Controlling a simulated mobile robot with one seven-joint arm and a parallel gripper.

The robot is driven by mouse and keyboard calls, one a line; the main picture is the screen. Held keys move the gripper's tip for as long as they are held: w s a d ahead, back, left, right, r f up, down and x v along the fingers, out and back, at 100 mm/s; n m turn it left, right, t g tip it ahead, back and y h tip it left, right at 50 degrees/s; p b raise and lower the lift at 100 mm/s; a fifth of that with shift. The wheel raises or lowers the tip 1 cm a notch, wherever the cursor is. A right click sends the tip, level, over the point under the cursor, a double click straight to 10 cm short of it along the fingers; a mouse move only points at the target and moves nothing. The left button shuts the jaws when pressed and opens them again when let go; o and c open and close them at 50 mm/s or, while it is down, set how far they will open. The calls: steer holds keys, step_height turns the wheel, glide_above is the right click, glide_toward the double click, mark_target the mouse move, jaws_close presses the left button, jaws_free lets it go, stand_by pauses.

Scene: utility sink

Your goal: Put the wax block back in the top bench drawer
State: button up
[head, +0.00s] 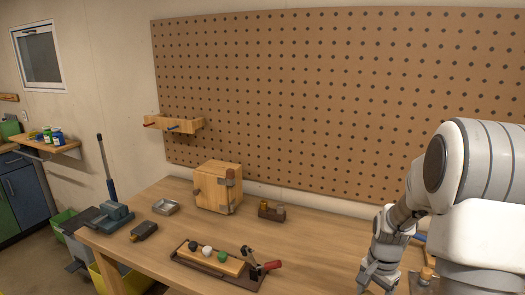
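I cannot make out a wax block for certain in the head view. A small brown block with a brassy knob-like part (271,211) sits on the bench near the pegboard; I cannot tell what it is. No bench drawer shows; the bench front is mostly out of view. My gripper (378,278) hangs low at the right, over or beside the bench's right part, pointing down. It is small and partly blended with the arm, so I cannot tell whether its fingers are open or shut. Nothing is clearly seen in it.
The wooden bench (310,245) holds a wooden box with metal fittings (212,186), a metal dish (165,207), a dark block (143,231), a blue-grey lever tool (113,213) and a board with balls and a red-handled clamp (225,266). The bench middle right is clear.

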steer(key=a+n, duration=0.4)
steer(key=a, duration=0.1)
steer(key=a+f+n, duration=0.1)
steer(key=a+n, duration=0.3)
steer(key=a, duration=0.1)
steer(key=w+a+f+n, duration=0.1)
steer(key=a+n, duration=0.2)
steer(key=a, duration=0.2)
steer(key=shift+a+f+n, duration=0.1)
steer(key=shift+f+n, duration=0.05)
steer(key=shift+n, duration=0.25)
